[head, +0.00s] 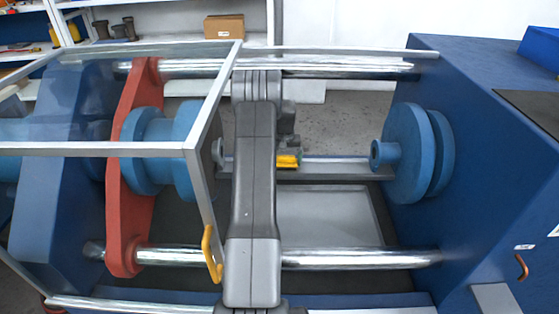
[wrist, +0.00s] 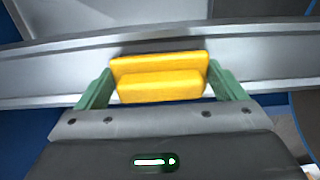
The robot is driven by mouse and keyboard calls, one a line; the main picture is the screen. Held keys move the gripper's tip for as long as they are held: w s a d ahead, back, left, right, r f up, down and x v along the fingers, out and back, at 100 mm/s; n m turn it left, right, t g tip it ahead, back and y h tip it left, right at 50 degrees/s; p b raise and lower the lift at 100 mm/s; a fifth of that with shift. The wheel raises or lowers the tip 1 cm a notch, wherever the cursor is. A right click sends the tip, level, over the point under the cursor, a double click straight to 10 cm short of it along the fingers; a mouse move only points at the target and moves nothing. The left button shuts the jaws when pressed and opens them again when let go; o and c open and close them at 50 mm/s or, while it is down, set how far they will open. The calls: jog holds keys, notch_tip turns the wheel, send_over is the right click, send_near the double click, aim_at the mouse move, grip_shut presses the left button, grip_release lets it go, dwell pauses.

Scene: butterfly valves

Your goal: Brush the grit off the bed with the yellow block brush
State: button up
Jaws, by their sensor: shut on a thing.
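The yellow block brush (head: 288,161) is between the green fingers of my gripper (wrist: 160,82), which is shut on it. In the wrist view the brush (wrist: 160,86) lies level across the jaws; its bristles are hidden. The bed (head: 335,173) is a long grey strip running left to right under the brush; it also shows in the wrist view (wrist: 265,55). I cannot tell whether the brush touches the bed. No grit can be made out on the bed in either view.
A blue round flange (head: 402,152) stands at the right end of the bed. Polished bars (head: 360,258) run along front and back. A framed clear guard (head: 110,149) with a yellow handle (head: 211,252) and a red plate (head: 130,180) are on the left.

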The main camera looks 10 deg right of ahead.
jog(key=shift+s+d, duration=0.35)
jog(key=shift+d, duration=1.45)
jog(key=shift+s+d, duration=0.4)
jog(key=shift+d, duration=1.4)
jog(key=shift+s+d, duration=0.35)
jog(key=shift+d, duration=1.45)
jog(key=shift+w+a+b, duration=0.1)
jog(key=shift+w+a, duration=0.4)
jog(key=shift+a, duration=1.95)
jog(key=shift+w+a+b, duration=0.15)
jog(key=shift+w+a, duration=0.35)
jog(key=shift+a, duration=2)
jog(key=shift+w+a+b, duration=0.1)
jog(key=shift+w+a, duration=0.4)
jog(key=shift+a, duration=1.95)
jog(key=shift+r, duration=0.1)
jog(key=shift+r+p, duration=2.25)
jog(key=shift+r, duration=1.65)
